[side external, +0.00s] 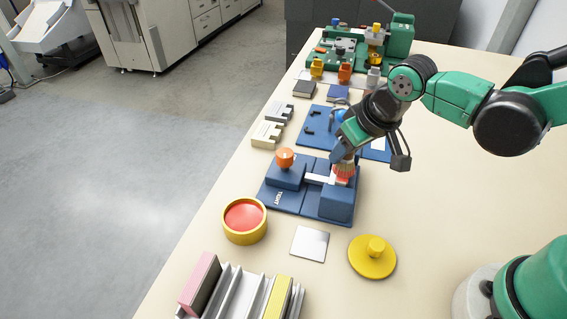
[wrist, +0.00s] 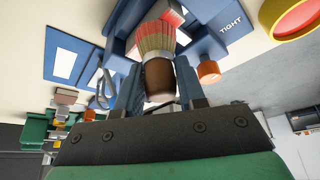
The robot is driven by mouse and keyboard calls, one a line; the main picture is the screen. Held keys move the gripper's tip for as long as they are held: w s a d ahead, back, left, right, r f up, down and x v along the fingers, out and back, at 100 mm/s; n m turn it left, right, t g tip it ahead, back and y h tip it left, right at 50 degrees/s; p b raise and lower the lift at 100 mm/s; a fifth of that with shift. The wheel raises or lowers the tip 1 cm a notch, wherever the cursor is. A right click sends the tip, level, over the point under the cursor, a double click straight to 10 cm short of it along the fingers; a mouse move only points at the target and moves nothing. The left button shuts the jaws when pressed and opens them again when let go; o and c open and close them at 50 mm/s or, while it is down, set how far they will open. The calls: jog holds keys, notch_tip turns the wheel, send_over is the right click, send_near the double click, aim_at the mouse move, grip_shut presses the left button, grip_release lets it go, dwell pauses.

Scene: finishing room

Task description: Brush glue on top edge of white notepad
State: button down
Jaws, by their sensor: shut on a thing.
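My gripper (side external: 343,153) is shut on a brush, with its bristles (side external: 344,169) pointing down over the blue clamping jig (side external: 337,204). In the wrist view, the brush (wrist: 158,78) has a brown handle, a pale collar and bristles with reddish tips, between my fingers (wrist: 157,88). A white notepad (side external: 317,179) shows as a pale strip between the jig's blue blocks. The bristles cover part of it, and I cannot tell whether they touch its edge. A yellow pot (side external: 245,235) with red glue (side external: 245,216) stands open at the jig's front left.
A yellow knobbed lid (side external: 372,257) and a silver plate (side external: 310,243) lie in front. An orange knob (side external: 285,157) stands up on the jig. A rack (side external: 235,292) holds pink and yellow pads. Blue trays (side external: 325,124) and green equipment (side external: 399,39) occupy the far table.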

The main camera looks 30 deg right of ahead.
jog(key=shift+w+d, duration=1.65)
jog(key=shift+d, duration=0.05)
notch_tip(320, 180, up, 8)
jog(key=shift+f, duration=0.1)
